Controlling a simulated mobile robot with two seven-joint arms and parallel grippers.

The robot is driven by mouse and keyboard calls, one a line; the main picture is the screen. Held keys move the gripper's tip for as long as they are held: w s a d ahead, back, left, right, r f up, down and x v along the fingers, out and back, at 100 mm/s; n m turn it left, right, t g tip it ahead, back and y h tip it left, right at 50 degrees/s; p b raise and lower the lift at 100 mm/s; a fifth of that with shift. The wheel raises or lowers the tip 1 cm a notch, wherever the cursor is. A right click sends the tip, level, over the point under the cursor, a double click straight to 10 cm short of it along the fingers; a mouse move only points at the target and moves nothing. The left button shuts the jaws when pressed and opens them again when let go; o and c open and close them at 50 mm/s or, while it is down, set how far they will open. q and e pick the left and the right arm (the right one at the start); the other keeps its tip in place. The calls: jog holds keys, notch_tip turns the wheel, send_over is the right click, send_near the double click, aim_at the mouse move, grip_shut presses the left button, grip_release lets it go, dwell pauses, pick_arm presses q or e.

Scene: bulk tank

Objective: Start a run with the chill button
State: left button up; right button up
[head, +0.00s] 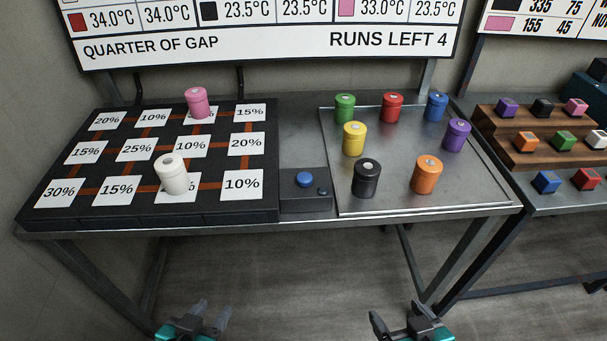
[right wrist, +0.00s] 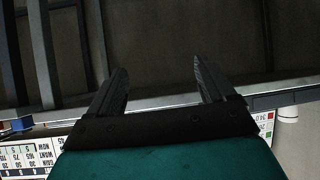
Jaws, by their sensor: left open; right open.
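The chill button is a blue round button (head: 304,180) on a small dark box (head: 306,203) at the table's front, between the black board and the metal tray. A smaller blue spot sits beside it on the box. A pink canister (head: 197,103) and a white canister (head: 172,175) stand on the black board (head: 150,209) of percentage cards. My left gripper (head: 205,312) is open and empty, low in front of the table. My right gripper (head: 398,318) is open and empty, also low in front; its open fingers show in the right wrist view (right wrist: 162,85).
A metal tray (head: 400,198) holds several coloured canisters. A wooden stepped rack (head: 520,155) with coloured cubes stands at the right. A sign (head: 262,42) behind reads "RUNS LEFT 4". The table's front edge (head: 330,222) lies between my grippers and the button.

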grip_shut()
dwell(0.6)
dwell(0.9)
